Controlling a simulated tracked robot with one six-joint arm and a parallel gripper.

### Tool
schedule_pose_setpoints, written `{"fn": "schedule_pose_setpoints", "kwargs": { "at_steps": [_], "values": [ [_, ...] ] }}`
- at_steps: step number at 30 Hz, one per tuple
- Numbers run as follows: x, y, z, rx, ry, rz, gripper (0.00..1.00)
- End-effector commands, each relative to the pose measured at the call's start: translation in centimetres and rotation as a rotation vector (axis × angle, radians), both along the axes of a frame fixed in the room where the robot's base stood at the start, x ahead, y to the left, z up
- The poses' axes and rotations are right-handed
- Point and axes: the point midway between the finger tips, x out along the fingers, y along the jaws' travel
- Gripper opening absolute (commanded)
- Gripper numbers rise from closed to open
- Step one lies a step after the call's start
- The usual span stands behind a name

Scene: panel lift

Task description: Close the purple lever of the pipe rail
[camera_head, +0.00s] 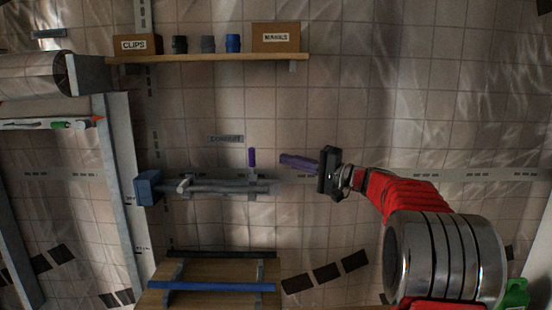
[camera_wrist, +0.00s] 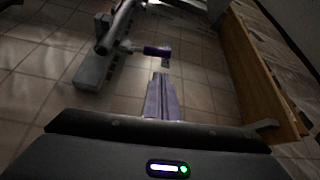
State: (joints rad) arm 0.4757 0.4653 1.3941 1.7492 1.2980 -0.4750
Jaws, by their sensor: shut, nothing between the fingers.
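The purple lever (camera_head: 252,158) stands upright in the picture, above the right part of the grey pipe rail (camera_head: 222,187) and square to it. In the wrist view the lever (camera_wrist: 157,51) sticks out sideways from the pipe rail (camera_wrist: 118,25), beyond my fingertips. My gripper (camera_head: 283,159) is to the right of the lever, with its purplish fingers pointing left at it. A small gap shows between fingertips and lever in the head view. The fingers are together and empty; they also show in the wrist view (camera_wrist: 160,76).
A blue block (camera_head: 148,188) is at the rail's left end. Above is a wooden shelf (camera_head: 210,57) with boxes and small cups. Below is a wooden rack with a blue bar (camera_head: 212,287). The wall right of the rail is clear.

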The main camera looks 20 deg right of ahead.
Motion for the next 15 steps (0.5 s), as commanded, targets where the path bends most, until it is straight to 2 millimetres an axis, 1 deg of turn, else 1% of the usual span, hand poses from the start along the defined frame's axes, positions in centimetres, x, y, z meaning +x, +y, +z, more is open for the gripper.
{"fn": "schedule_pose_setpoints", "kwargs": {
  "at_steps": [5, 15],
  "values": [
    [1.3, 1.4, 0.1, 0.000, 0.001, 0.003, 0.00],
    [4.9, 5.0, 0.5, 0.000, 0.000, 0.003, 0.00]
  ]
}}
